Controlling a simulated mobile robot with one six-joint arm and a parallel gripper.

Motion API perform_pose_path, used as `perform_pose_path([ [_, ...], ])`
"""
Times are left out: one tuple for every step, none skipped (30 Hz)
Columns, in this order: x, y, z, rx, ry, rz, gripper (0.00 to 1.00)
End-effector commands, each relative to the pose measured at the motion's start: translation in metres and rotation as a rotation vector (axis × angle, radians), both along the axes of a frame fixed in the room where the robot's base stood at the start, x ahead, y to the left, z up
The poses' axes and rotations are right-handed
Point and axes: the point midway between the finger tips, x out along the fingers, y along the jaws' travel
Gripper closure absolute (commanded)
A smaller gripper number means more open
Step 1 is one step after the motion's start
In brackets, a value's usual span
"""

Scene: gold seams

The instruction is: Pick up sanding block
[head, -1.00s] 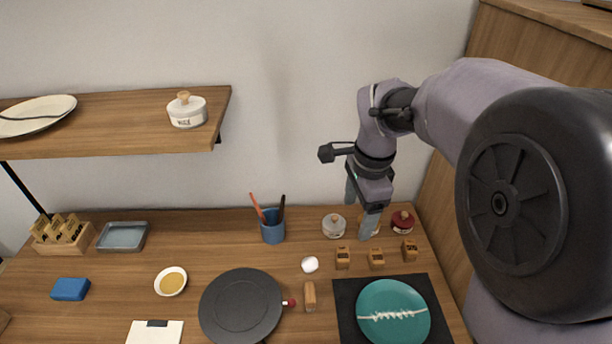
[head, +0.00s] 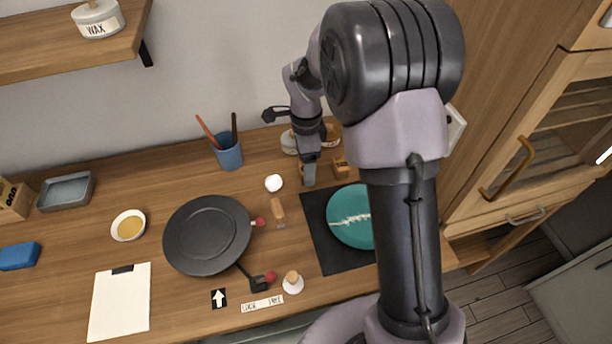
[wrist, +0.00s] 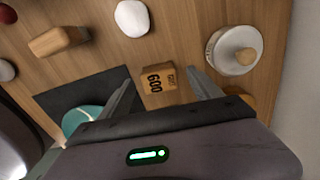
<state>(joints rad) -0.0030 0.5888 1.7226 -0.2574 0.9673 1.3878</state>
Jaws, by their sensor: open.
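A small wooden sanding block (wrist: 159,79) with a dark "600" label lies on the table in the wrist view. My gripper (wrist: 158,74) is open, with one finger to each side of this block; I cannot tell whether either finger touches it. In the head view my gripper (head: 309,177) points down over the row of blocks and partly hides one. Another wooden block (head: 340,166) sits just right of it. A further block (wrist: 240,95) shows partly behind the right finger in the wrist view.
A lidded white pot (wrist: 230,58) stands close by the right finger. A white ball-like piece (head: 273,183), a wooden-handled piece (head: 278,211) and a teal plate (head: 345,222) on a dark mat (head: 322,252) are near. A black pan (head: 207,236) lies left.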

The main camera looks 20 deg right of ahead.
Motion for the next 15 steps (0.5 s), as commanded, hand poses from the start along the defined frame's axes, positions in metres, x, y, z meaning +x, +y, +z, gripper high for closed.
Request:
perform_pose_path([
  [-0.0012, -0.0002, -0.0153, 0.0, 0.004, 0.0, 0.26],
  [-0.0011, -0.0003, -0.0185, 0.0, 0.003, 0.0, 0.26],
  [-0.0008, -0.0004, -0.0198, 0.0, 0.002, 0.0, 0.26],
  [-0.0006, -0.0004, -0.0192, 0.0, 0.001, 0.0, 0.26],
  [-0.0006, -0.0004, -0.0181, 0.0, 0.001, 0.0, 0.26],
  [-0.0006, -0.0004, -0.0172, 0.0, 0.0, 0.0, 0.26],
  [-0.0006, -0.0004, -0.0169, 0.0, 0.001, 0.0, 0.26],
  [-0.0006, -0.0004, -0.0168, 0.0, 0.001, 0.0, 0.26],
  [-0.0007, -0.0004, -0.0167, 0.0, 0.001, 0.0, 0.34],
  [-0.0007, -0.0004, -0.0166, 0.0, 0.001, 0.0, 0.4],
  [-0.0007, -0.0004, -0.0166, 0.0, 0.001, 0.0, 0.46],
  [-0.0007, -0.0004, -0.0166, 0.0, 0.001, 0.0, 0.54],
  [-0.0008, -0.0004, -0.0166, 0.0, 0.001, 0.0, 0.6],
  [-0.0008, -0.0004, -0.0166, 0.0, 0.001, 0.0, 0.66],
  [-0.0008, -0.0004, -0.0166, 0.0, 0.001, 0.0, 0.73],
])
